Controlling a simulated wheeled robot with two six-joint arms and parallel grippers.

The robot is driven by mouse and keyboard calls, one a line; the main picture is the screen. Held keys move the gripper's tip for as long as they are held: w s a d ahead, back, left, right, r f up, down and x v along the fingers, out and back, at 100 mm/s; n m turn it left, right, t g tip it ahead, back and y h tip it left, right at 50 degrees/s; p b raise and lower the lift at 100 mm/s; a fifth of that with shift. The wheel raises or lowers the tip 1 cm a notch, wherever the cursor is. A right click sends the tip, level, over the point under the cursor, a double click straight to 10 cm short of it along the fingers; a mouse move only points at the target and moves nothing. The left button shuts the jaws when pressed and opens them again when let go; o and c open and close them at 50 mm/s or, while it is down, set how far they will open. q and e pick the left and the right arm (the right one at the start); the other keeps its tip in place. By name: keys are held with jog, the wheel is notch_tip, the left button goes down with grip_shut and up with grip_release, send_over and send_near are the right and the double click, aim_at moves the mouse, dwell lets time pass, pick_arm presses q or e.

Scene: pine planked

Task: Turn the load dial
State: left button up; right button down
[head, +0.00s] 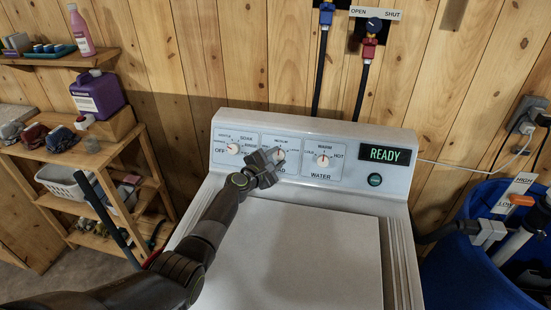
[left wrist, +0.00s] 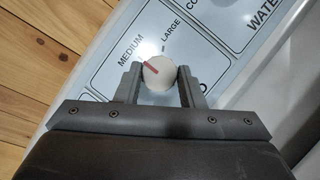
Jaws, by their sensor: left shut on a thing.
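The load dial (head: 279,155) is a round white knob with a red pointer line, on the middle panel of the washing machine's console. In the left wrist view the dial (left wrist: 159,72) sits between the two fingers, and its red line points up-left, toward the word MEDIUM. LARGE is printed to the right of a tick mark above it. My left gripper (head: 268,158) reaches in from the left and is shut on the dial; its fingers also show in the left wrist view (left wrist: 159,84). It hides part of the panel's lettering. My right gripper is not in view.
The soak dial (head: 233,149) stands left and the water dial (head: 323,160) right. The display (head: 384,155) reads READY above a dark green button (head: 375,180). The washer lid (head: 300,250) is clear. A blue tub (head: 465,270) stands right; a wooden shelf (head: 110,155) stands left.

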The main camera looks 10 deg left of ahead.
pick_arm(q)
jog(key=o, duration=1)
jog(key=shift+s+a+r+p, duration=0.1)
jog(key=shift+s+a+p, duration=0.05)
jog(key=shift+s+p, duration=0.25)
jog(key=p+v, duration=0.3)
jog(key=v, duration=1.3)
jog(key=shift+s+a+p, duration=0.15)
jog(key=shift+s+p, duration=0.1)
jog(key=shift+p, duration=0.15)
